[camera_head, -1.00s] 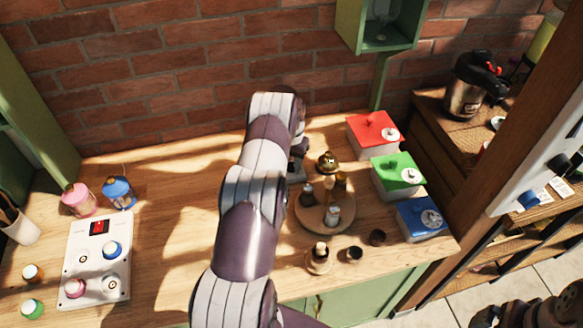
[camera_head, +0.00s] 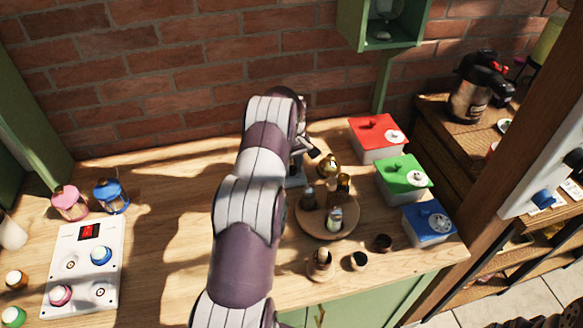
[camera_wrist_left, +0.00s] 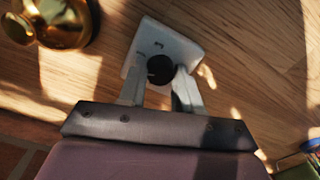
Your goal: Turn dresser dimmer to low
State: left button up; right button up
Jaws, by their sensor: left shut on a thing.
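The dimmer is a small white plate (camera_wrist_left: 186,47) with a round black knob (camera_wrist_left: 160,69) and small dark marks, on the wooden top. My left gripper (camera_wrist_left: 160,78) is shut on the knob, with one finger on each side of it in the wrist view. In the head view my left arm comes up from the bottom and bends down at the back of the top, by the gold bell. There the arm hides most of the dimmer; only a pale edge (camera_head: 297,178) shows. The marks are too small to read. My right gripper is not in view.
The gold bell (camera_wrist_left: 62,22) stands close beside the dimmer. A round wooden tray (camera_head: 305,222) with small bottles lies right of my arm. Red, green and blue lidded boxes (camera_head: 378,135) stand further right. A white knob panel (camera_head: 75,268) lies at left.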

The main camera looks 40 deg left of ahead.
aim_at(292, 168)
pick_arm(q)
jog(key=n, duration=0.2)
jog(key=n+b, duration=0.1)
jog(key=n, duration=0.1)
jog(key=shift+w+r+n, duration=0.15)
jog(key=shift+r+n, duration=0.05)
jog(key=shift+n, duration=0.2)
dwell(0.4)
jog(key=o, duration=0.9)
jog(key=shift+o, duration=0.7)
notch_tip(292, 168, up, 3)
jog(key=shift+r+p, duration=0.1)
jog(key=shift+p, duration=0.55)
notch_tip(292, 168, up, 10)
jog(key=p, duration=0.8)
jog(key=shift+f, duration=0.25)
